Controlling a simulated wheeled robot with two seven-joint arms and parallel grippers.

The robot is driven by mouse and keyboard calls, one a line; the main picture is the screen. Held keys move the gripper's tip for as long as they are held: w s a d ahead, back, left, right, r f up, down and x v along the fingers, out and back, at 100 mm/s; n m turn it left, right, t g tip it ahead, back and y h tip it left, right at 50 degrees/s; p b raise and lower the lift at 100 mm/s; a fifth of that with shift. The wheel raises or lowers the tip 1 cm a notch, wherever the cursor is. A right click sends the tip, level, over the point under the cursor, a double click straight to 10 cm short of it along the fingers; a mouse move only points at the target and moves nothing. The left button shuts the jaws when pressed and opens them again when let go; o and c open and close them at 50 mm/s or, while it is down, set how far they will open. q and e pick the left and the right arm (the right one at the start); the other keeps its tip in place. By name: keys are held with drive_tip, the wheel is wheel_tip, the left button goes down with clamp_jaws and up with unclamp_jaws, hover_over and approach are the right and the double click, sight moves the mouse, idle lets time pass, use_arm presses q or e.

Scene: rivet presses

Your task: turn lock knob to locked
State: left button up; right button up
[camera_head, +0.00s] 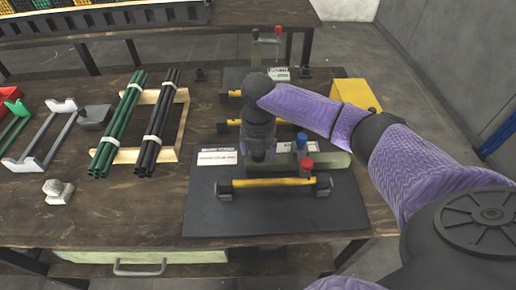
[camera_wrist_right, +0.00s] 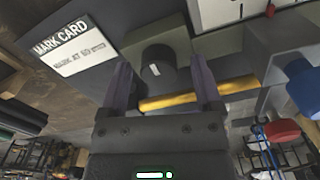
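The lock knob (camera_wrist_right: 157,62) is a dark round cylinder with a short white mark on its face, mounted on a grey-green block. It shows in the right wrist view, and my arm hides it in the head view. My right gripper (camera_wrist_right: 159,72) is open, with one finger on each side of the knob. I cannot tell whether the fingers touch it. In the head view this gripper (camera_head: 258,150) points down over the nearest press on its dark base plate (camera_head: 220,222). My left gripper is in neither view.
Beside the knob are a white mark card (camera_head: 217,157), a blue knob (camera_head: 302,140), a red knob (camera_head: 307,164) and a yellow bar (camera_head: 275,182). A yellow block (camera_head: 355,93) stands behind my arm. Green rods (camera_head: 118,122) and black rods (camera_head: 161,118) lie left. The front left table is mostly clear.

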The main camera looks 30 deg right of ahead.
drive_tip(key=c, duration=0.7)
drive_tip(key=shift+c, duration=1.2)
clamp_jaws()
drive_tip(key=shift+r+m+p, duration=0.25)
drive_tip(key=shift+m+p, duration=0.35)
drive_tip(key=shift+p, duration=0.3)
drive_tip(key=m+p, duration=0.4)
drive_tip(key=m, duration=0.1)
drive_tip(key=shift+p, duration=0.3)
drive_tip(key=shift+m+p, duration=0.55)
drive_tip(key=shift+m, duration=0.45)
drive_tip(key=m+p, duration=0.2)
drive_tip(key=m, duration=0.3)
drive_tip(key=shift+f, duration=0.1)
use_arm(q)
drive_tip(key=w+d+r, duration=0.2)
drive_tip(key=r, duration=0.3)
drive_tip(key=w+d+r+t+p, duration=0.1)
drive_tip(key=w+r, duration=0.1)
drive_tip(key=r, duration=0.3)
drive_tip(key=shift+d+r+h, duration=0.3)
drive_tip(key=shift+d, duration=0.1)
use_arm(e)
drive_tip(key=shift+m, duration=2.3)
drive_tip(key=shift+f, duration=0.1)
